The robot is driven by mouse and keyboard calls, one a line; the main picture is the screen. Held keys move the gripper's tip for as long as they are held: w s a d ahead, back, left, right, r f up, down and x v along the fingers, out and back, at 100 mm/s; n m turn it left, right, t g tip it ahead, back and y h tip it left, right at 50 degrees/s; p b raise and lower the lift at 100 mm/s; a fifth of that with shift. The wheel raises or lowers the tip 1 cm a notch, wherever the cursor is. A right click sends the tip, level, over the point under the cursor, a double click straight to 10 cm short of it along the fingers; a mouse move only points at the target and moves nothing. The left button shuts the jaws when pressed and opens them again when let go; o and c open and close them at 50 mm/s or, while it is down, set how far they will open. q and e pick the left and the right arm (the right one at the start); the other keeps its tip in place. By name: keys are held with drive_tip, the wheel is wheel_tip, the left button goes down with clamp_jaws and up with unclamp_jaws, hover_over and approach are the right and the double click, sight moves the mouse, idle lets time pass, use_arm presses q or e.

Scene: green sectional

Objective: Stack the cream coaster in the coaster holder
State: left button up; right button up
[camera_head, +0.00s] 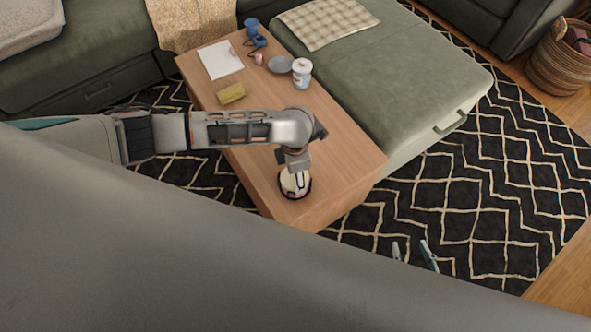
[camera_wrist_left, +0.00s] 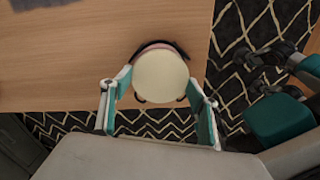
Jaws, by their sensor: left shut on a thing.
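The cream coaster (camera_wrist_left: 160,78) is a round pale disc between the fingers of my left gripper (camera_wrist_left: 159,82). In the head view the cream coaster (camera_head: 288,184) is partly covered by my left gripper (camera_head: 297,180). The coaster holder (camera_head: 307,195) is a dark, round frame near the front end of the wooden table. In the left wrist view the coaster covers most of the holder (camera_wrist_left: 177,47); a pinkish edge shows behind the coaster. I cannot tell whether the coaster touches the holder. My right gripper (camera_head: 414,254) is open and empty over the rug.
The wooden table (camera_head: 345,150) also bears a white lidded cup (camera_head: 302,74), a grey dish (camera_head: 281,65), a yellow block (camera_head: 232,93), white paper (camera_head: 220,60) and blue items (camera_head: 256,38). A green ottoman (camera_head: 400,70) stands beside the table.

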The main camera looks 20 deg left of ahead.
use_arm(q)
drive_tip(key=shift+f, duration=0.15)
drive_tip(key=o, duration=1.2)
wheel_tip(320, 180, up, 12)
idle(0.5)
